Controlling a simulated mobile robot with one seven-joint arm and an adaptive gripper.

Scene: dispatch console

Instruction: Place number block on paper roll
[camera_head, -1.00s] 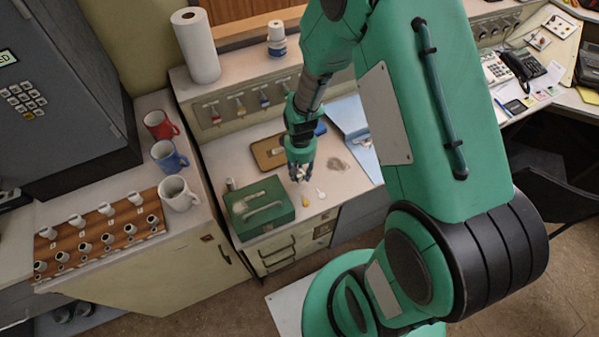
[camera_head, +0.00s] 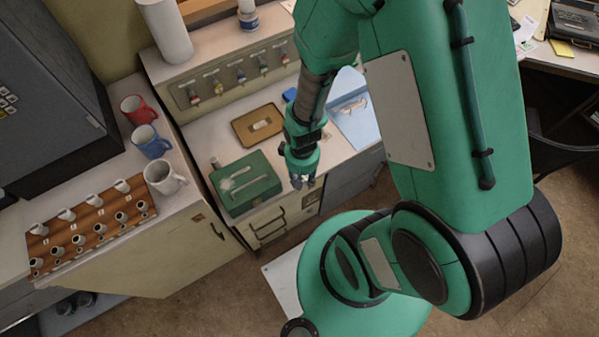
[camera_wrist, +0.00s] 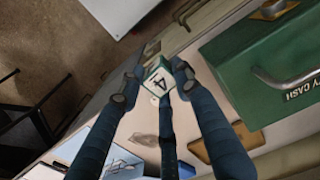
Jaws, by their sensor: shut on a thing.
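The number block (camera_wrist: 158,79) is a small pale cube with green edges and a "4" on its face. In the wrist view it sits between the fingertips of my gripper (camera_wrist: 154,82), which is shut on it. In the head view my gripper (camera_head: 302,181) hangs near the front edge of the counter, right of the green cash box, and the block is too small to make out clearly. The paper roll (camera_head: 166,32) is a white upright cylinder on the back ledge at upper left, its top cut off by the frame. My gripper is well apart from it.
The green cash box (camera_head: 246,190) is close left of my gripper. Behind are a brown clipboard (camera_head: 243,127), a row of hanging key tags and a bottle (camera_head: 248,18) on the ledge. Red, blue and white mugs stand left, by a wooden rack (camera_head: 60,250).

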